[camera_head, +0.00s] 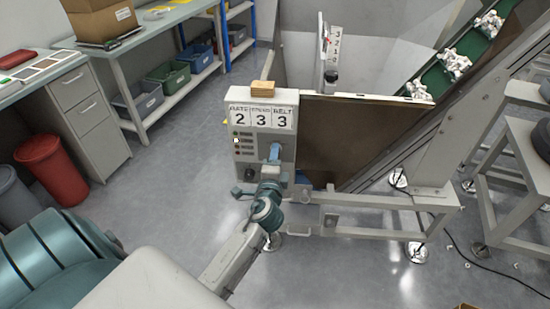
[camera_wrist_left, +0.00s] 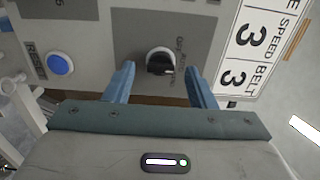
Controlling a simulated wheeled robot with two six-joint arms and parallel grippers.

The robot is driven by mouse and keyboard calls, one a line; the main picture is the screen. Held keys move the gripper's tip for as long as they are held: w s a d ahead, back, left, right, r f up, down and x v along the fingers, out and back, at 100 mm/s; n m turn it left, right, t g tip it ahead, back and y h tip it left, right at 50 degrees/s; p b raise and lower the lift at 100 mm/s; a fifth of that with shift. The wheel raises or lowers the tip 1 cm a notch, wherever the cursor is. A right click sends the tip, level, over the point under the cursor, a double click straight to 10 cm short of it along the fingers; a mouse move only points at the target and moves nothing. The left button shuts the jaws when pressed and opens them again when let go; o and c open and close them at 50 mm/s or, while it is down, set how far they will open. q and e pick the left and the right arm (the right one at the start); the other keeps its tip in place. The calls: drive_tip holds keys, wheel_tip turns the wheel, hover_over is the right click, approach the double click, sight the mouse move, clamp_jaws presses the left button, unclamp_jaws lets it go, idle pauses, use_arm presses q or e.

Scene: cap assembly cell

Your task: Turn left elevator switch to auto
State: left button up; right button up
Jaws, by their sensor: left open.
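The switch, a black knob with a light rim (camera_wrist_left: 160,60), sits on a grey plate of the control box in the left wrist view. Small lettering beside it is too blurred to read, so I cannot tell its setting. My left gripper (camera_head: 274,154) is in front of the grey control box (camera_head: 240,97) in the head view and hides part of its front. In the left wrist view the two blue fingers of my left gripper (camera_wrist_left: 161,72) are apart, one on each side of the knob in the picture. I cannot tell whether they touch it. My right gripper is not in view.
The box carries a number display (camera_head: 263,117) reading 2, 3, 3 and a wooden block (camera_head: 262,88) on top. A blue reset button (camera_wrist_left: 60,64) lies left of the knob. A conveyor frame (camera_head: 370,198) stands right. Open floor (camera_head: 180,190) lies left.

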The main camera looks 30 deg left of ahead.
use_arm(q)
drive_tip(key=b+v, duration=0.1)
drive_tip(key=v, duration=0.9)
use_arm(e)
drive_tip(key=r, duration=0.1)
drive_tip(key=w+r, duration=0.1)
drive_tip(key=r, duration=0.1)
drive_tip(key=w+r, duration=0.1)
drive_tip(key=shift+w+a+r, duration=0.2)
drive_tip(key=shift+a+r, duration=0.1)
use_arm(q)
drive_tip(key=s+d+f+n+g+h+p, duration=0.1)
drive_tip(key=s+f+n+g+h, duration=0.15)
drive_tip(key=f, duration=1.05)
drive_tip(key=s+d+f+n+g+h+p, duration=0.1)
drive_tip(key=f+g+h, duration=0.15)
drive_tip(key=f, duration=1.05)
drive_tip(key=s+a+f+n+g+h+p, duration=0.1)
drive_tip(key=s+f+n+g, duration=0.7)
drive_tip(key=s+f, duration=1.8)
drive_tip(key=s+g+h+p, duration=0.1)
drive_tip(key=s, duration=0.3)
drive_tip(key=shift+a+n+g, duration=0.3)
drive_tip(key=shift+n, duration=0.05)
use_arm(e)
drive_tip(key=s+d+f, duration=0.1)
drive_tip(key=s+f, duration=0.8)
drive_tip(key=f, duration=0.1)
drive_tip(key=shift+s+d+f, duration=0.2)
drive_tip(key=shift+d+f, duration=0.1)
